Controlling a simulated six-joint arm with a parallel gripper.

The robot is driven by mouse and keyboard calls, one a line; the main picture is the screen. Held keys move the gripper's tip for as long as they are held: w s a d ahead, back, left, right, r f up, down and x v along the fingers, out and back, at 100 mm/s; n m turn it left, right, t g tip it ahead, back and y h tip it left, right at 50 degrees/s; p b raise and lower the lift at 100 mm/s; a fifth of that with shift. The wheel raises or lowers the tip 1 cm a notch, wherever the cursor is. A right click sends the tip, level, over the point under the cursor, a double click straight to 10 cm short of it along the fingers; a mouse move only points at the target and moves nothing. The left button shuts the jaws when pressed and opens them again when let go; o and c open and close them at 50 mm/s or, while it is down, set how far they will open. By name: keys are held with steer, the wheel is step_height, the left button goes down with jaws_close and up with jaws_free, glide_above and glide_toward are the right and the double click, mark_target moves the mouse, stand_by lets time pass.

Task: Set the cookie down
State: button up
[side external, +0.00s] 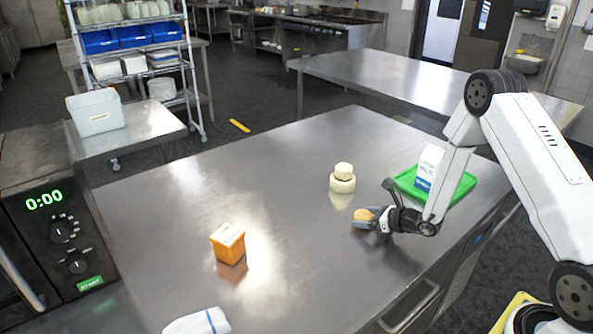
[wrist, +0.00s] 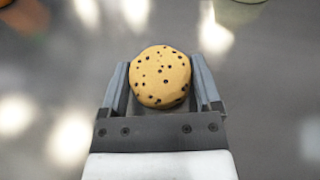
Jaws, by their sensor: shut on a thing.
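A round tan cookie with dark chips (wrist: 160,76) sits between the two fingers of my gripper (wrist: 161,88) in the wrist view. My gripper is shut on it. In the side external view, my gripper (side external: 370,218) holds the cookie (side external: 363,214) low over the steel table (side external: 300,170), to the left of the green tray. I cannot tell whether the cookie touches the tabletop.
A green tray (side external: 462,190) holds a white and blue carton (side external: 428,168). A cream-coloured stacked round item (side external: 342,183) stands just behind my gripper. An orange box (side external: 228,243) stands left, and a white cloth (side external: 198,322) lies at the front edge. The table's middle is clear.

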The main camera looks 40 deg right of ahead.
steer(key=shift+f, duration=0.15)
steer(key=o, duration=1)
steer(key=shift+o, duration=0.2)
steer(key=shift+s+d+r, duration=0.1)
steer(key=shift+s+r, duration=0.25)
steer(key=shift+s, duration=0.1)
steer(key=v, duration=1.1)
